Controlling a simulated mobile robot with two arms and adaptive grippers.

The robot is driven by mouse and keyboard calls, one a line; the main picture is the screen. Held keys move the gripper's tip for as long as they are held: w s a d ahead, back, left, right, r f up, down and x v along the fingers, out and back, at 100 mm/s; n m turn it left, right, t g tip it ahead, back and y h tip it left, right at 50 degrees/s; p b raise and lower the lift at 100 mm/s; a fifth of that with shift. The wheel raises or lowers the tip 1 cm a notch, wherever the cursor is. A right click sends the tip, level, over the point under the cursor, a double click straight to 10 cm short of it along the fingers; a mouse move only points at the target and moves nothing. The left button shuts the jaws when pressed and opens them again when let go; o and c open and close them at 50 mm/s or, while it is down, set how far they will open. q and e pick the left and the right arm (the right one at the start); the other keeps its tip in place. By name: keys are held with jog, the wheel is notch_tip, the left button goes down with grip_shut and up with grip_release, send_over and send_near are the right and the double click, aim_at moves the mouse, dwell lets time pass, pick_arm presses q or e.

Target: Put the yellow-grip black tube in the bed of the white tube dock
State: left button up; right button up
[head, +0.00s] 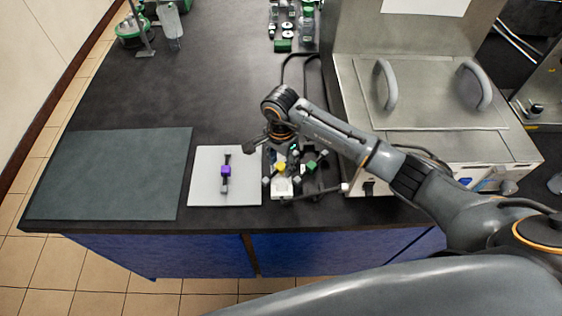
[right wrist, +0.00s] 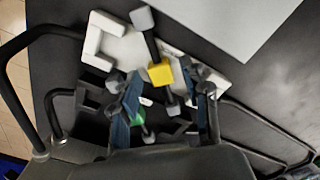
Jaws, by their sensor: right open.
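The yellow-grip black tube has a bright yellow block (right wrist: 160,73) around a black shaft with grey ends. In the right wrist view it lies across the white tube dock (right wrist: 103,42), one end past the dock's edge. I cannot tell whether it touches the dock. In the head view the yellow grip (head: 280,166) and the white dock (head: 281,188) show small beneath my arm. My right gripper (right wrist: 168,96) is open, its blue-padded fingers on either side of the tube's lower end, not closed on it. In the head view the gripper (head: 262,148) is partly hidden. My left gripper is out of view.
A green-grip tube (head: 310,166) lies close by among dark holders. A purple-grip tube (head: 225,172) lies on a light grey mat (head: 246,188) to the left. A large dark green mat (head: 110,175) is clear. A steel box with handles (head: 430,90) stands to the right.

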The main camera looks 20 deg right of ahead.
aim_at(281, 165)
notch_tip(281, 165, up, 12)
jog(key=b, duration=0.3)
jog(key=shift+f, duration=0.2)
dwell(0.3)
